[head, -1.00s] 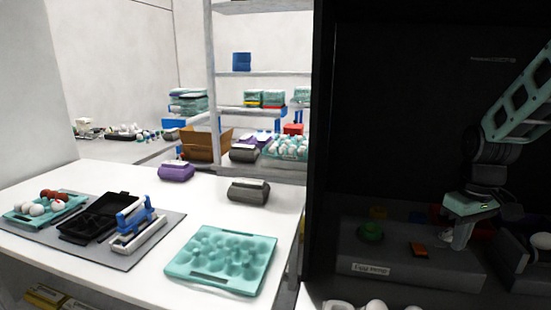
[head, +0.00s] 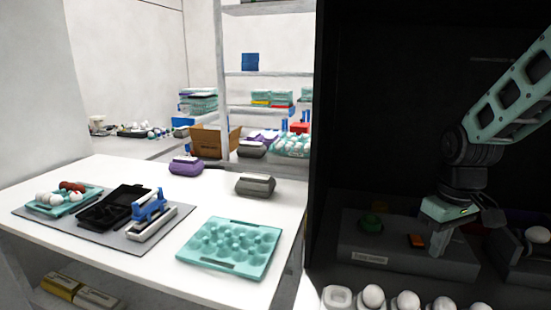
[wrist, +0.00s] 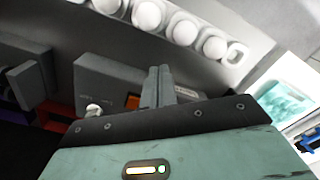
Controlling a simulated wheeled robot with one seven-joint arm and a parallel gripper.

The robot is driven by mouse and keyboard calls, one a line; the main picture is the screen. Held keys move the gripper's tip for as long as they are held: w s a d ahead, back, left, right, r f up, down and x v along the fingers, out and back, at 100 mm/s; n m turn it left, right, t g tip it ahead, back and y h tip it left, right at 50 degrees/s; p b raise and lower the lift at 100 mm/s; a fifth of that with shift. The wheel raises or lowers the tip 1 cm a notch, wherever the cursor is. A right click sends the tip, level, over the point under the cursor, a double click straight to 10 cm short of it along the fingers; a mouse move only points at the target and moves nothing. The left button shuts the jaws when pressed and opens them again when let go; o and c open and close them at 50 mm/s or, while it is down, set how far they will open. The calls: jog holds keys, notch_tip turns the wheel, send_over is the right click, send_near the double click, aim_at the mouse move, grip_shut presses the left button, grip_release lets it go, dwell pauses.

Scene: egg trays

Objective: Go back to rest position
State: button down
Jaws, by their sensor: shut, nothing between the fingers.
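My gripper (head: 440,240) is shut and empty. In the head view it hangs inside the dark cabinet at the right, pointing down in front of or over a grey panel (head: 365,257). The panel has a green round button (head: 371,224) and an orange switch (head: 416,241) just left of the fingers. In the wrist view the closed fingers (wrist: 158,88) reach towards the same panel, and a bit of the orange switch (wrist: 133,101) shows beside them. I cannot tell whether the fingertips touch the panel.
A row of white eggs (head: 408,300) in holders lies along the cabinet's front. Another egg (head: 537,236) sits at the right. The white table (head: 140,270) at left bears an empty teal egg tray (head: 230,265), a stapler-like blue and white tool (head: 150,215) and closed cartons (head: 256,185).

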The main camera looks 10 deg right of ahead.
jog(key=s+a+n, duration=0.2)
jog(key=s+a, duration=0.1)
jog(key=a, duration=0.6)
jog(key=s+a+n, duration=0.1)
jog(key=s+a, duration=0.3)
jog(key=a, duration=0.5)
jog(key=s+a+n, duration=0.2)
jog(key=s+a, duration=0.5)
jog(key=s, duration=0.3)
jog(key=shift+s+a+r+n, duration=0.15)
jog(key=shift+r+n, duration=0.1)
jog(key=shift+n, duration=0.05)
